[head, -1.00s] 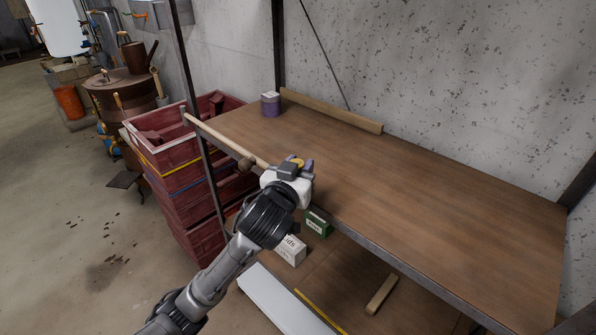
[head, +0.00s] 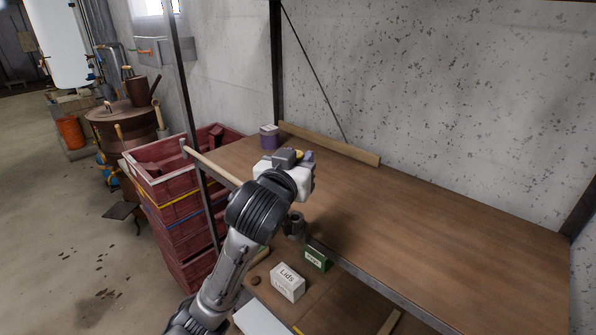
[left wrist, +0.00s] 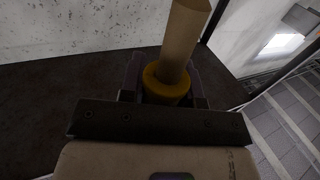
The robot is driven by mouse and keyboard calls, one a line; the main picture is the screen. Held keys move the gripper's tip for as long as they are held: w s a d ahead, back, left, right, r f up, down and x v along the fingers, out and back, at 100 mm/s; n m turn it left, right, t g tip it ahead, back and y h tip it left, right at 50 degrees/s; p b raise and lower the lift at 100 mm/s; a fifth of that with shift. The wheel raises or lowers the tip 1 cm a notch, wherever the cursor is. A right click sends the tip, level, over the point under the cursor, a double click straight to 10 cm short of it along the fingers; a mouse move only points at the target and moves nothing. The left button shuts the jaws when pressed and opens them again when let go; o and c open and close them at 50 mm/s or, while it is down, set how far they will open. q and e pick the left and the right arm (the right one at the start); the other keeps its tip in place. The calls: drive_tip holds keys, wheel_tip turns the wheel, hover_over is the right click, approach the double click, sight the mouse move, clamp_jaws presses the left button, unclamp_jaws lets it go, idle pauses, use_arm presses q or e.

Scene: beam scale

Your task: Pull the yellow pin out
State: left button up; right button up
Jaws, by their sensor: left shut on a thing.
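My left gripper (head: 298,157) is over the left front part of the wooden shelf and shut on the yellow pin (head: 299,153). In the left wrist view the yellow pin (left wrist: 163,84) is a round yellow piece between the two fingers. A pale wooden bar (left wrist: 184,35) rises from or behind it; I cannot tell which. In the head view a long pale wooden beam (head: 212,167) runs from the left toward my gripper, and my arm hides its near end. A dark grey cylindrical part (head: 294,224) shows below my gripper at the shelf edge. My right gripper is not in view.
The shelf (head: 430,225) is mostly clear. A purple tin (head: 269,138) and a wooden strip (head: 330,143) lie at its back. A white Lids box (head: 287,282) and a green box (head: 318,259) are below. Red crates (head: 180,205) stand left beside a dark upright post (head: 205,195).

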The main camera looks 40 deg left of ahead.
use_arm(q)
drive_tip(key=shift+r, duration=0.2)
idle(0.3)
drive_tip(key=shift+f, duration=0.1)
idle(0.5)
drive_tip(key=s+d+f+m+h, duration=0.2)
drive_tip(key=s+d+f+h, duration=0.1)
drive_tip(key=d+f, duration=0.4)
drive_tip(key=s+d+f+m+t+h, duration=0.1)
drive_tip(key=s+d+f, duration=0.3)
drive_tip(key=f, duration=1)
drive_tip(key=d+h, duration=0.1)
drive_tip(key=d, duration=0.2)
drive_tip(key=shift+s+d+f+m+h, duration=0.15)
drive_tip(key=shift+s+f+m+h, duration=0.15)
drive_tip(key=shift+s+m+h, duration=0.1)
